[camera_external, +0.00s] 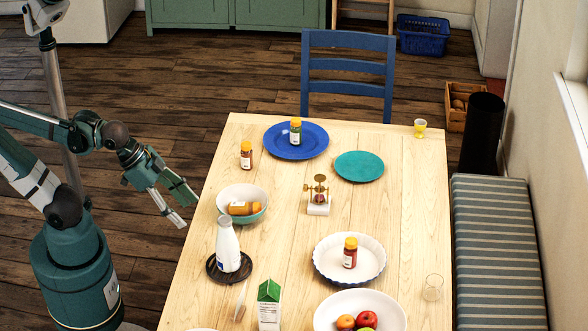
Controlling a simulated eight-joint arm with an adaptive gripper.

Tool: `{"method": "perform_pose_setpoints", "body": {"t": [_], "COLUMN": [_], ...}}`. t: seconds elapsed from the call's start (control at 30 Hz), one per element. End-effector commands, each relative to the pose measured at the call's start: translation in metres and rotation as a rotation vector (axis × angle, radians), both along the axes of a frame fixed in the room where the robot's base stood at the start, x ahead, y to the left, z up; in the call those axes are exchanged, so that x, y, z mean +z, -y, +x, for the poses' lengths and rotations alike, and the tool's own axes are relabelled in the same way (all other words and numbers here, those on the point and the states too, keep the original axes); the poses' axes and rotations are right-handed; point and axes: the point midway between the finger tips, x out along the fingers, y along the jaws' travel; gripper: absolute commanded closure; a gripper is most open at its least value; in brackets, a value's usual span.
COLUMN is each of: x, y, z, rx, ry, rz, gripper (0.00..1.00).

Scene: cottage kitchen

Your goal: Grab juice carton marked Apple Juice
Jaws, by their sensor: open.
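A white carton with a green gable top (269,303) stands upright near the front of the wooden table, at the bottom of the view. Its label is too small to read, so I cannot tell if it says Apple Juice. It is the only carton in view. My gripper (188,208) is open and empty, off the left side of the table. It is up and to the left of the carton, well apart from it.
A white bottle (228,246) on a dark trivet (212,270) stands behind and left of the carton. A fruit bowl (392,314) is to its right. A white fluted dish (378,262) with a jar is behind that. A bowl (224,205) sits near the left edge.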

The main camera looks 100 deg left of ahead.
Motion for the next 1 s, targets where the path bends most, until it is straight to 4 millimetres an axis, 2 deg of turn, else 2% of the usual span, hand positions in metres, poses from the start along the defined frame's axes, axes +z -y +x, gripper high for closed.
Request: {"method": "perform_pose_setpoints", "body": {"t": [0.23, 0.37, 0.67, 1.0], "x": [0.000, 0.000, -0.001, -0.004], "y": [0.000, 0.001, 0.007, 0.024], "z": [0.004, 0.012, 0.048, 0.093], "rx": [-0.025, -0.081, -0.332, -0.662], "ry": [0.003, 0.008, 0.028, 0.049], "rz": [0.024, 0.076, 0.320, 0.652], "gripper": [0.45, 0.45, 0.45, 0.45]}}
